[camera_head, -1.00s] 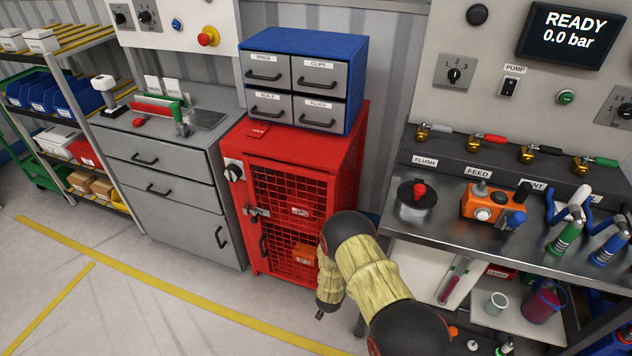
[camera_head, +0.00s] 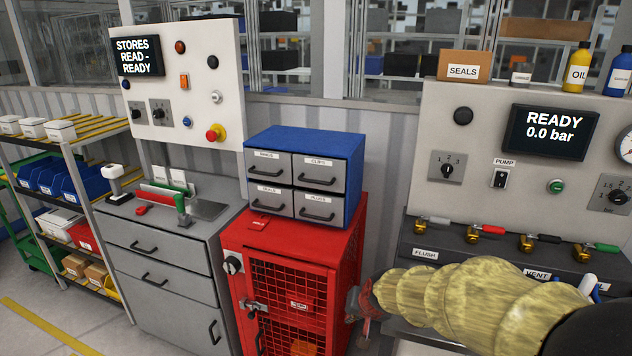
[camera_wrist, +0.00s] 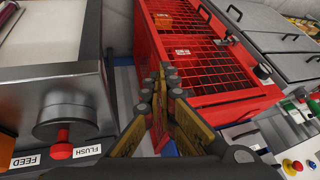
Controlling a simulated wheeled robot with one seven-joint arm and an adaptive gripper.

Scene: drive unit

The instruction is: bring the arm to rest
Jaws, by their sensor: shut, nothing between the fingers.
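My arm, in a yellowish sleeve, reaches in from the lower right of the head view. My gripper shows in the wrist view (camera_wrist: 160,85), where its two fingers come together with nothing between them. It is in the air in front of the red mesh-door cabinet (camera_wrist: 212,55), close to it in the picture; I cannot tell the exact gap. The same cabinet stands left of my arm in the head view (camera_head: 290,270), with its door shut.
The steel bench with its valve row (camera_head: 500,240) is at the right, partly behind my arm. A blue drawer unit (camera_head: 355,165) sits on the cabinet. A grey drawer cabinet (camera_head: 160,260) and a shelf rack (camera_head: 85,205) stand left. Floor is clear at lower left.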

